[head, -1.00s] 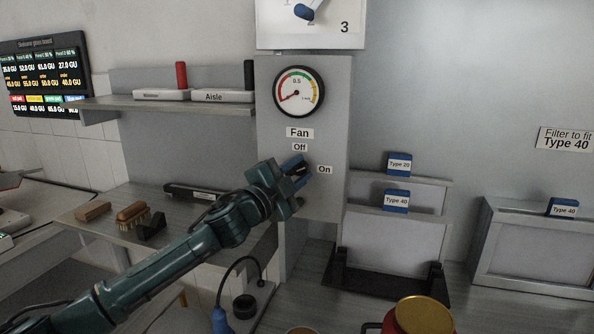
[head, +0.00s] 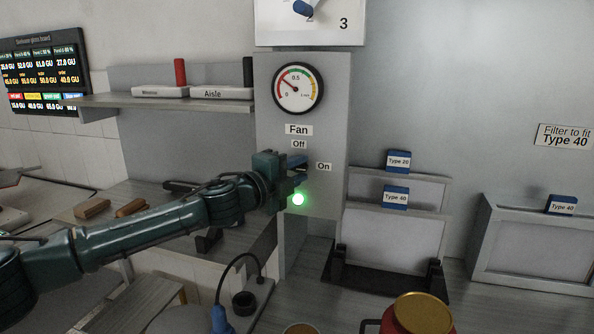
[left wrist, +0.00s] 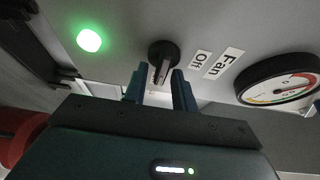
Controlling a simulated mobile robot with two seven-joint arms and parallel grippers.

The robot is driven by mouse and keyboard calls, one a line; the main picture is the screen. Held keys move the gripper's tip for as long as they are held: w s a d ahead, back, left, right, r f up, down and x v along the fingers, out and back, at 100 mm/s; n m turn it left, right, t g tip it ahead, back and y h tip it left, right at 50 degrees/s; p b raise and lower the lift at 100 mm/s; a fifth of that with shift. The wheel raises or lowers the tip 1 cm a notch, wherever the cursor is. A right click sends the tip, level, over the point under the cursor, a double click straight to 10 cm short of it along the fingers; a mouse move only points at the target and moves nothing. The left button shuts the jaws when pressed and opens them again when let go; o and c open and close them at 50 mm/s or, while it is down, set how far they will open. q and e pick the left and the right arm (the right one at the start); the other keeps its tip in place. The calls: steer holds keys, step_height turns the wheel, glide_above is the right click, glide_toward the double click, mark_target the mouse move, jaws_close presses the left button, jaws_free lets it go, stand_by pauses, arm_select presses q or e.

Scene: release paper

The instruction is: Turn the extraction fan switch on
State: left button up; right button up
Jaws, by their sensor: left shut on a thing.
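The fan switch is a black rotary knob (left wrist: 162,52) in the left wrist view, on the grey panel (head: 330,105). In the head view my gripper covers it, below the "Fan" (head: 299,130) and "Off" (head: 299,144) labels and left of the "On" label (head: 323,167). My left gripper (head: 298,172) is shut on the knob's handle, with one blue finger on each side in the left wrist view (left wrist: 158,82). A green light (head: 298,199) glows below the switch; it also shows in the left wrist view (left wrist: 89,40). My right gripper is not in view.
A round gauge (head: 298,88) above the switch has its needle pointing up-left. A shelf (head: 170,103) is left of the panel. Filter frames (head: 395,238) in a black stand are to the right. A red pot with a gold lid (head: 422,312) stands in front.

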arm_select(q)
steer(key=shift+w+a, duration=0.1)
steer(key=o, duration=0.7)
steer(key=shift+c, duration=0.2)
steer(key=b+v, duration=0.2)
steer(key=v, duration=1.1)
